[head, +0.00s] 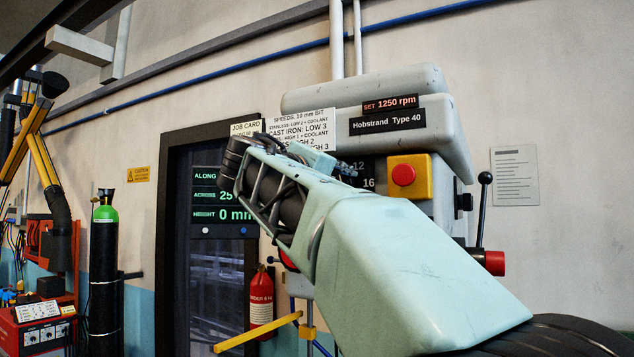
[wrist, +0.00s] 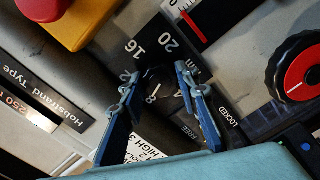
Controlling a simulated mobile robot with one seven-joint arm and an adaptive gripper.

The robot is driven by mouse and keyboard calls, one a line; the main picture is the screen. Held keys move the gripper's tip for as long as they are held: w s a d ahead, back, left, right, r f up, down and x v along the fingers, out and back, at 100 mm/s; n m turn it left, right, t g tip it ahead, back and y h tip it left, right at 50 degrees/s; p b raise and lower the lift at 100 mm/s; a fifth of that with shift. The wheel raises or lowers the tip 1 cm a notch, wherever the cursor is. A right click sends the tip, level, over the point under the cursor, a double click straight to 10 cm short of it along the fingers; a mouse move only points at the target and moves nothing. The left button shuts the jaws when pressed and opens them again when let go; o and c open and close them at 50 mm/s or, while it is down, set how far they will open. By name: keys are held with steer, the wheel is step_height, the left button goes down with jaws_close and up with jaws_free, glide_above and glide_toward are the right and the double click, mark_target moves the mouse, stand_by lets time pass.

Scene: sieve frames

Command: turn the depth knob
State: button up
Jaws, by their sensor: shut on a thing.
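The dark depth knob (wrist: 157,79) sits on a black dial plate (wrist: 146,46) marked 8, 16, 20 and mm in the wrist view. My gripper (wrist: 156,80) has its two blue fingers on either side of the knob and is shut on it. In the head view my arm covers the knob, and only part of the dial plate (head: 366,182) with 12 and 16 shows.
A red button on a yellow box (head: 408,176) is close right of the dial. A red-faced black knob (wrist: 302,76) and a FREE/LOCKED label (wrist: 208,127) are near my fingers in the wrist view. A lever (head: 484,212) stands at the machine's right side.

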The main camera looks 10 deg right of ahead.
steer(key=shift+n+p, duration=0.3)
steer(key=shift+n, duration=0.9)
steer(key=o, duration=1.2)
steer(key=shift+c, duration=0.2)
steer(key=v, duration=0.7)
steer(key=shift+s+a, duration=0.2)
steer(key=shift+s, duration=0.05)
